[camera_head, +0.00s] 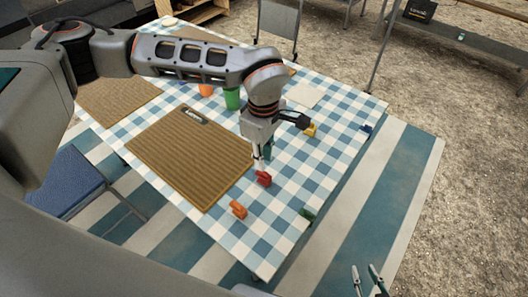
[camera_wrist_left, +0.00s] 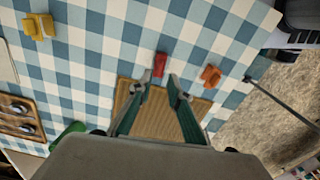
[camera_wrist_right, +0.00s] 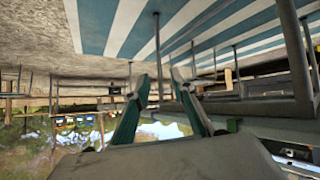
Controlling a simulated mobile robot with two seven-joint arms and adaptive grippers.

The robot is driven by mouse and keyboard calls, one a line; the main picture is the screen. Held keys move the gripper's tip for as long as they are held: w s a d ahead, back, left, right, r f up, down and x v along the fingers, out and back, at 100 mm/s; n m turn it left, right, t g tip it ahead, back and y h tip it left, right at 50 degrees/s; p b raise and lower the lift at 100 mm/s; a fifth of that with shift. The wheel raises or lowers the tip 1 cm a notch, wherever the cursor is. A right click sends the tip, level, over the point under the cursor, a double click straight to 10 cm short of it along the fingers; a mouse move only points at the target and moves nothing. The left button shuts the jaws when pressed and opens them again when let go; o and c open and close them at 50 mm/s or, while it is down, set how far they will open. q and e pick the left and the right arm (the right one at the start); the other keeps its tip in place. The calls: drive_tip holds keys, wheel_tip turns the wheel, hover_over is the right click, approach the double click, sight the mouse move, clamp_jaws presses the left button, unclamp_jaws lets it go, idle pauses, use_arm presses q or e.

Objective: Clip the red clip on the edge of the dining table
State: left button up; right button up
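The red clip (camera_head: 263,178) lies on the checked cloth of the dining table (camera_head: 340,150), beside the right edge of a brown ribbed placemat. My left gripper (camera_head: 262,165) points down just above the red clip. In the left wrist view the red clip (camera_wrist_left: 160,64) shows just beyond the open fingertips (camera_wrist_left: 156,83), with a gap between them and nothing held. My right gripper (camera_head: 367,280) is at the bottom right of the head view, off the table, open and empty; its spread fingers (camera_wrist_right: 159,80) show in the right wrist view.
An orange clip (camera_head: 238,209) lies nearer the front edge. A green clip (camera_head: 307,214) and a blue clip (camera_head: 366,128) sit at the table's edge. A yellow clip (camera_head: 310,130) lies farther back. Green (camera_head: 232,98) and orange (camera_head: 206,90) cups stand behind the placemat (camera_head: 190,155).

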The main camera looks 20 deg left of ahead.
use_arm(q)
wheel_tip(320, 180, down, 4)
drive_tip(key=shift+f+b, duration=0.1)
drive_tip(key=shift+b, duration=0.6)
drive_tip(key=shift+f, duration=0.45)
use_arm(e)
drive_tip(key=shift+w+d+f, duration=0.3)
drive_tip(key=shift+w+f, duration=0.05)
drive_tip(key=shift+w, duration=0.15)
use_arm(q)
clamp_jaws()
